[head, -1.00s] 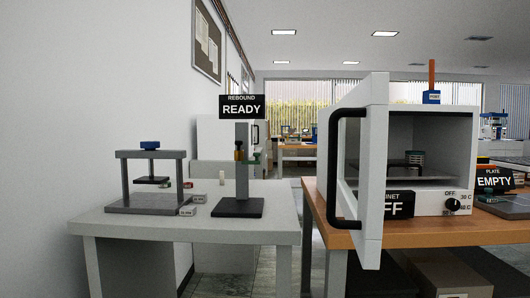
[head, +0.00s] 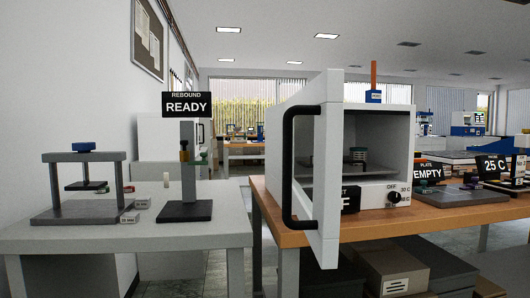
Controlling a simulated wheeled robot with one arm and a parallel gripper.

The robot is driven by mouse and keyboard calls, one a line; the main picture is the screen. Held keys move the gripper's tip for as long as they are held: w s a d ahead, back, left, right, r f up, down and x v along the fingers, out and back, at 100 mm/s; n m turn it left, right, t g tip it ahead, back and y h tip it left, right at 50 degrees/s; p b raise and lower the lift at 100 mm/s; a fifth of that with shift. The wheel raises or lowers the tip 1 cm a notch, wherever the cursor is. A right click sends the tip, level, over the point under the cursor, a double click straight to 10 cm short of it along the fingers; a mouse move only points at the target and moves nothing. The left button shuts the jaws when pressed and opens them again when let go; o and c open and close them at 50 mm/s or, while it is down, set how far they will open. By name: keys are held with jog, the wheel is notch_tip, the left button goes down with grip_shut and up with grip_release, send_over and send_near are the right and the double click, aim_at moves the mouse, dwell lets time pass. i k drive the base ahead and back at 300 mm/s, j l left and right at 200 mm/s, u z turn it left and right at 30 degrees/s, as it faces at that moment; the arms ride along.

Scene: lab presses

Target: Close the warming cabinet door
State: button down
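The warming cabinet (head: 400,130) is a white box on the wooden-topped bench at the centre right. Its door (head: 330,170) is hinged at the cabinet's left side and stands wide open, swung out towards me. A black bar handle (head: 288,165) runs down the door's left part. Inside, on a shelf, sits a small dark round item with a green part (head: 357,156). A dial (head: 394,198) is on the panel below the opening; the door hides part of the cabinet's label. My gripper is not in view.
A grey table (head: 120,238) on the left holds a small press (head: 84,185) and a stand with a READY sign (head: 186,105). Boxes (head: 380,268) lie under the wooden bench (head: 400,227). A narrow floor gap separates the two tables. More equipment stands at right.

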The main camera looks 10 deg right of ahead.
aim_at(322, 98)
jog(key=k+j, duration=0.15)
jog(key=k, duration=0.4)
jog(key=k+j, duration=0.1)
jog(key=k, duration=0.4)
